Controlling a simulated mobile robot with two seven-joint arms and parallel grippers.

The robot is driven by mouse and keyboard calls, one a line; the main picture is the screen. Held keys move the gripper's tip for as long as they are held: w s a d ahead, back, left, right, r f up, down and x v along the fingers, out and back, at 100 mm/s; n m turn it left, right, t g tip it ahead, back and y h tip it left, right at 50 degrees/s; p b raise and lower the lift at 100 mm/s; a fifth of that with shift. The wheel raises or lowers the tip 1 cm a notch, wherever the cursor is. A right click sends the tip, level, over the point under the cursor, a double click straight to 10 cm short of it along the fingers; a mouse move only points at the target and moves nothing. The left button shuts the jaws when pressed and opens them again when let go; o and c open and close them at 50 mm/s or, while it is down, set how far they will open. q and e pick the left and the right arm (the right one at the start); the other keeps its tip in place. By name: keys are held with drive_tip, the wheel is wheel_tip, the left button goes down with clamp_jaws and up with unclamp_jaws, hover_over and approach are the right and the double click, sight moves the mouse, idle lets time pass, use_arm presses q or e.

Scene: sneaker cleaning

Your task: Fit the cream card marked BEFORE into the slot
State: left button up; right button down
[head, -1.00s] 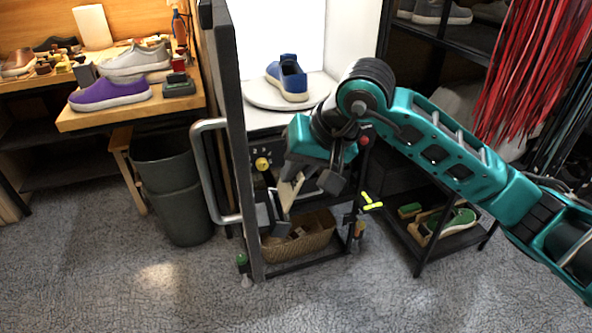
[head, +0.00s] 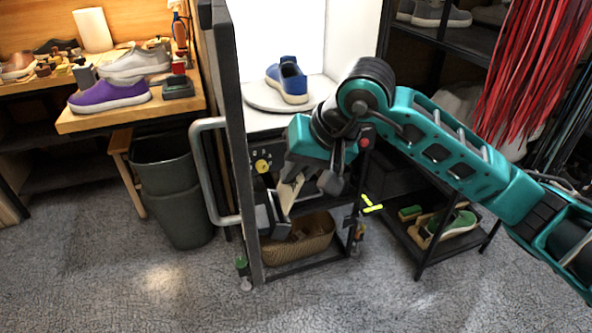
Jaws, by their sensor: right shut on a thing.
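My right gripper (head: 301,199) reaches in from the right and points down in front of the black cart. It is shut on a small cream card (head: 288,195), which stands tilted between its dark fingers. Its marking cannot be read from here. The card is above the wicker basket on the cart's lower shelf. I cannot make out the slot; the gripper and the cart frame cover much of that area. My left gripper is not in view.
The cart's dark upright panel (head: 236,150) with a grey handle (head: 207,170) stands close left of the gripper. The wicker basket (head: 318,236) is below. A blue sneaker (head: 289,78) rests on a round white stand (head: 262,97) above. Open carpet lies in front.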

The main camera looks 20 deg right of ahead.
sight(280, 198)
drive_tip(key=shift+b, duration=0.3)
idle(0.5)
drive_tip(key=shift+a+f+b, duration=0.25)
drive_tip(key=shift+f+b, duration=0.3)
drive_tip(key=shift+a+f+b, duration=0.2)
drive_tip(key=shift+f+b, duration=0.3)
drive_tip(key=shift+a+f+b, duration=0.35)
drive_tip(key=shift+f+b, duration=0.55)
drive_tip(key=c, duration=1.1)
unclamp_jaws()
